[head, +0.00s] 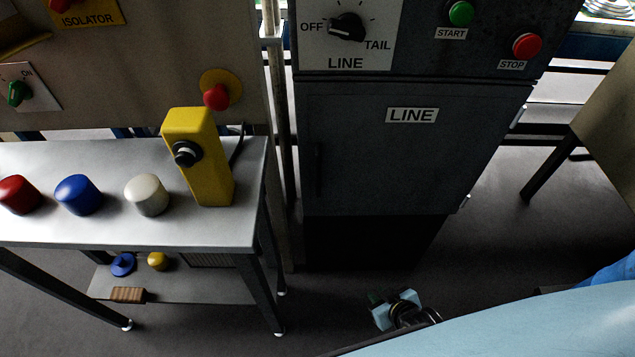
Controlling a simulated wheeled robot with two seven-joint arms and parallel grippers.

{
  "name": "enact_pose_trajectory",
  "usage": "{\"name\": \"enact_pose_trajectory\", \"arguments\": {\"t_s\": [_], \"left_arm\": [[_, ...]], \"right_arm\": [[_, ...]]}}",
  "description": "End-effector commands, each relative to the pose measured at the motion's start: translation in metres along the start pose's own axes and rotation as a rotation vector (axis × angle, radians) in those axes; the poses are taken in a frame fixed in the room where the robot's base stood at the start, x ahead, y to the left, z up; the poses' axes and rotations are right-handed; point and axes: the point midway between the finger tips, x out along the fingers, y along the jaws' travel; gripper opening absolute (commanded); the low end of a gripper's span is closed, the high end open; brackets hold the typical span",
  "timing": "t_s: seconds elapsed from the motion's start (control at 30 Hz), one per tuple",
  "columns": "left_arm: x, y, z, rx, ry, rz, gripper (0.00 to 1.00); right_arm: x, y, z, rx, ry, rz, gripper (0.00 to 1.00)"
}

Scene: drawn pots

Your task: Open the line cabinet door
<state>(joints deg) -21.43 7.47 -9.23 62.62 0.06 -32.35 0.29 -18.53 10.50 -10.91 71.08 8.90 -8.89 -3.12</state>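The line cabinet (317,250) is a dark grey box in the middle of the head view. Its door (400,165) bears a white LINE label (412,115) and looks closed. A dark upright handle (319,168) shows faintly near the door's left edge. Small light hinge-like parts show at the right edge. My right gripper (392,302), light blue and dark, is low in front of the cabinet, below the door and apart from it. It is small and partly hidden, so its opening is unclear. My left gripper is out of view.
Above the door are a LINE selector knob (347,27), a green START button (461,13) and a red STOP button (526,46). At left, a grey bench (110,222) carries coloured knobs and a yellow control box (200,155). Floor is open right of the cabinet.

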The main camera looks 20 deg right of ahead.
Motion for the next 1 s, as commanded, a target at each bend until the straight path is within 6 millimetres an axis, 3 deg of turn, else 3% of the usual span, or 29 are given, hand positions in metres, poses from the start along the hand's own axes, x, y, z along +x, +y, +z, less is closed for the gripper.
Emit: {"name": "enact_pose_trajectory", "arguments": {"t_s": [0.03, 0.07, 0.2, 0.3, 0.4, 0.53, 0.67, 1.0], "left_arm": [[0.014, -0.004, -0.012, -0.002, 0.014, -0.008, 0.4], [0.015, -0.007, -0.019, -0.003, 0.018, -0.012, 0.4], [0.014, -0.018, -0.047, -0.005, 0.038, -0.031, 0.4], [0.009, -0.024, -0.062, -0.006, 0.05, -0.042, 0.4], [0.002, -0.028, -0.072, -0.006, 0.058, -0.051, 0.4], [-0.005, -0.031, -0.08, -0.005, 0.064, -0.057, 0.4], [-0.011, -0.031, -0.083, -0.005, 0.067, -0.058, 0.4], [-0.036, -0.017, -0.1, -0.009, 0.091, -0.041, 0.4]], "right_arm": [[0.013, 0.003, -0.031, -0.003, 0.105, -0.005, 0.19], [0.013, 0.004, -0.052, -0.005, 0.164, -0.009, 0.19], [-0.005, 0.002, -0.143, -0.012, 0.429, -0.041, 0.19], [-0.03, -0.004, -0.193, -0.018, 0.587, -0.07, 0.19], [-0.057, -0.011, -0.228, -0.023, 0.709, -0.097, 0.19], [-0.082, -0.017, -0.252, -0.028, 0.801, -0.121, 0.19], [-0.09, -0.02, -0.265, -0.029, 0.837, -0.13, 0.19], [-0.055, -0.027, -0.306, -0.027, 0.842, -0.13, 0.19]]}}
